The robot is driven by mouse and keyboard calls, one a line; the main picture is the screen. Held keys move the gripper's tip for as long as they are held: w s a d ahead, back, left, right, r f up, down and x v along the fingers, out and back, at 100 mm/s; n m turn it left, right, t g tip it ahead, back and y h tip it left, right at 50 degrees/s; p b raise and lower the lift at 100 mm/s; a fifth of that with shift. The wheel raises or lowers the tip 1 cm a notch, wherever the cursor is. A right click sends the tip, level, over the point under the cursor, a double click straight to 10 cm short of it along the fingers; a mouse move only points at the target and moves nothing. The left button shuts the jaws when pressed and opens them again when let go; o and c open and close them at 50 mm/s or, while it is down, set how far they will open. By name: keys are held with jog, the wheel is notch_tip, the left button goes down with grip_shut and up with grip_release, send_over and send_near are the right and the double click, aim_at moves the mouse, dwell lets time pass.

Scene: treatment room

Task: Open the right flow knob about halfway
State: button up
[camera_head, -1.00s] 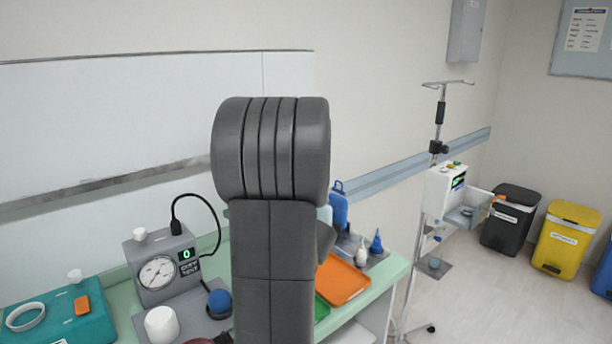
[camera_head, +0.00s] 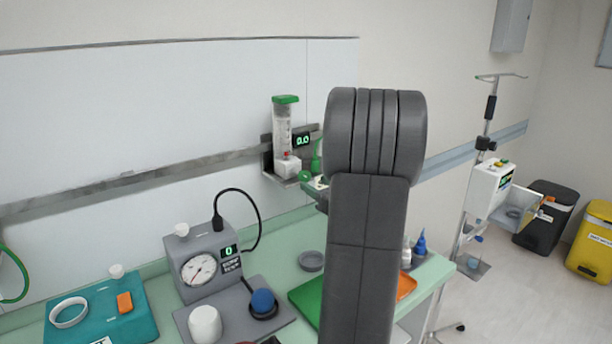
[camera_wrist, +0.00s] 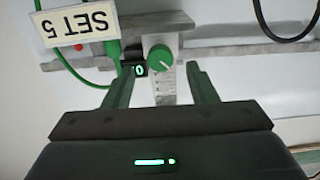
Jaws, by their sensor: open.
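In the wrist view, a round green knob (camera_wrist: 161,56) with a pale pointer mark faces me. My gripper (camera_wrist: 165,76) is open, with one finger to each side of the knob; I cannot tell whether they touch it. A lit display reading 0 lies just left of the knob. My arm hides the gripper and the area to the right there.
A "SET 5" card (camera_wrist: 73,32) appears upside down in the wrist view, beside a green hose (camera_wrist: 84,75). Below the rail, the bench holds a grey gauge box (camera_head: 200,268), a teal case (camera_head: 100,312) and a green tray (camera_head: 310,297). An IV stand (camera_head: 487,130) is at right.

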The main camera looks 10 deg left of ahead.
aim_at(307, 178)
jog(key=p+x, duration=0.1)
jog(key=x, duration=0.5)
jog(key=shift+w+a, duration=0.1)
jog(key=shift+c, duration=0.4)
jog(key=c, duration=0.9)
jog(key=shift+f, duration=0.1)
jog(key=shift+b, duration=0.45)
jog(key=shift+f+n+b, duration=0.2)
jog(key=shift+n+b, duration=0.8)
jog(key=shift+b, duration=0.25)
jog(key=shift+n+b, duration=1)
jog(key=shift+b, duration=0.2)
jog(key=shift+r+n+b, duration=0.15)
jog(key=shift+n+b, duration=0.8)
jog(key=shift+n, duration=0.05)
jog(key=shift+r, duration=0.1)
